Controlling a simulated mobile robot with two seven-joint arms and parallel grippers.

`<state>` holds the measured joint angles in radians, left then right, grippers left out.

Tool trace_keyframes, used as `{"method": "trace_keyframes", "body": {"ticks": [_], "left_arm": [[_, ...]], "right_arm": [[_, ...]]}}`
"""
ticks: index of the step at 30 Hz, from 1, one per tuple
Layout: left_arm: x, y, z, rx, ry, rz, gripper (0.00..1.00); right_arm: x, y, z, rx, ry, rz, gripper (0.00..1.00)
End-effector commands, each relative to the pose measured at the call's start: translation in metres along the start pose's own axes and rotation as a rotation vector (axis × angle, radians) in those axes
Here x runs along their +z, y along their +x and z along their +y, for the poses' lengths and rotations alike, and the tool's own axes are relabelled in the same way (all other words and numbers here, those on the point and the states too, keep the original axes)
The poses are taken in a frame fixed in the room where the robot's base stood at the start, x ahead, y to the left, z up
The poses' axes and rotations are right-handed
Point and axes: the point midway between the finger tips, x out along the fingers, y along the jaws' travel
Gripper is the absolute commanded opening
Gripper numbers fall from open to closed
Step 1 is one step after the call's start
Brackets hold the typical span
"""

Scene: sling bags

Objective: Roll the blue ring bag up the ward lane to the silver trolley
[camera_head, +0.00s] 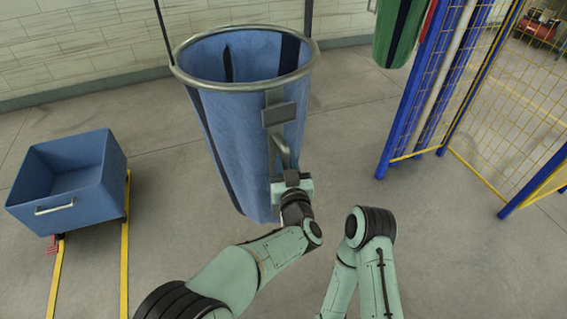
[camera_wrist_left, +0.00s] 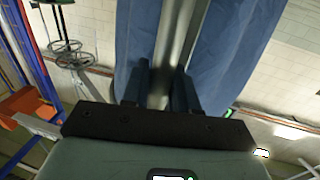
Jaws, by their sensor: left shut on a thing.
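The blue ring bag (camera_head: 228,135) hangs open-topped from a round metal ring (camera_head: 305,66), upright, in the upper middle of the head view. A grey metal handle bar (camera_head: 279,148) runs down its near right side. My left gripper (camera_head: 285,172) is at this bar, low on the bag's side. In the left wrist view my left gripper (camera_wrist_left: 161,90) has its two dark fingers on either side of the bar, shut on it, with blue cloth (camera_wrist_left: 236,60) behind. My right arm shows at lower right, but its gripper does not. I cannot make out a silver trolley.
A blue tub (camera_head: 72,180) stands at left by yellow floor lines (camera_head: 125,245). Blue posts (camera_head: 420,95) and a yellow mesh fence (camera_head: 505,105) stand at right. A green bag (camera_head: 399,30) hangs at top right. Bare floor lies between the bag and the fence.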

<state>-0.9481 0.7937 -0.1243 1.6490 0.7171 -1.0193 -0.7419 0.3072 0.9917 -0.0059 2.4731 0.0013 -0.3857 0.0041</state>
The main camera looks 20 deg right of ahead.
Motion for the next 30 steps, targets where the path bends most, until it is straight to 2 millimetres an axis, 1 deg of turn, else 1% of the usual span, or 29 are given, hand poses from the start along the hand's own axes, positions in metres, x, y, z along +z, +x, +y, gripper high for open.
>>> {"method": "trace_keyframes", "body": {"ticks": [2,3,4,5,30], "left_arm": [[0.0016,-0.0005,0.0008,0.002,0.001,-0.003,0.0],[0.0016,-0.0005,0.0007,0.002,0.001,-0.003,0.31],[0.0016,-0.0004,0.0006,0.002,0.001,-0.003,0.41],[0.0016,-0.0004,0.0006,0.002,0.001,-0.003,0.46],[-0.0001,-0.0003,0.0006,0.002,0.0,0.0,0.46]], "right_arm": [[0.0001,0.0001,0.0001,0.0,0.0,0.0,0.46],[0.0001,0.0001,0.0001,0.0,0.0,0.0,0.46],[0.0001,0.0001,0.0001,0.0,0.0,0.0,0.46],[0.0001,0.0001,0.0001,0.0,0.0,0.0,0.46],[0.0001,0.0001,0.0,0.0,0.0,0.0,0.46]]}}
